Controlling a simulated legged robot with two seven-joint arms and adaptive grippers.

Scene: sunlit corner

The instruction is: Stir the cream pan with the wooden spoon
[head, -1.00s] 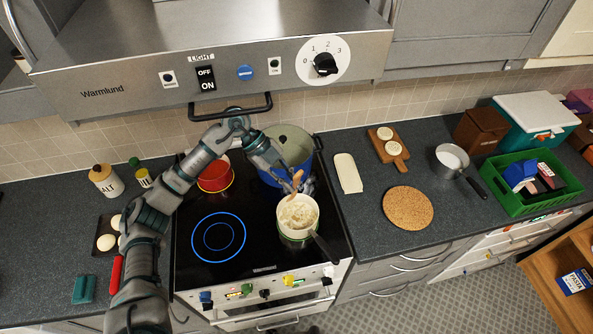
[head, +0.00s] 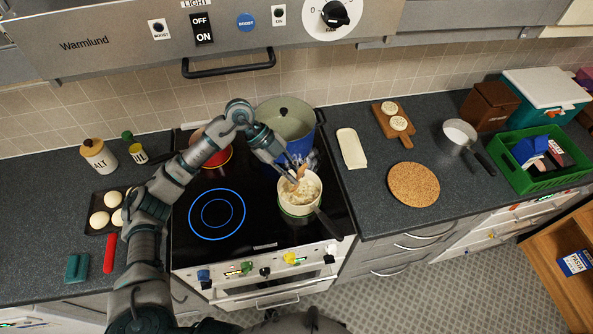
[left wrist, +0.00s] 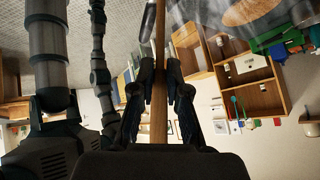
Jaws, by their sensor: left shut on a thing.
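The cream pan (head: 299,207) stands on the front right part of the hob with pale, lumpy contents in it and its dark handle pointing to the lower right. My left gripper (head: 290,176) is just above the pan's back rim, shut on the wooden spoon (head: 299,174). The spoon's lower end is at the pan's contents; its tip is hard to make out. In the left wrist view the spoon's shaft (left wrist: 160,85) runs upright between the fingers of my left gripper (left wrist: 160,75). My right gripper is not seen in the head view.
A large blue pot (head: 290,128) stands right behind the pan, and a red pot (head: 215,157) at the back left. The front left ring (head: 217,214) is bare, outlined in blue. A cork mat (head: 413,185) lies right of the hob. The hood (head: 130,40) overhangs above.

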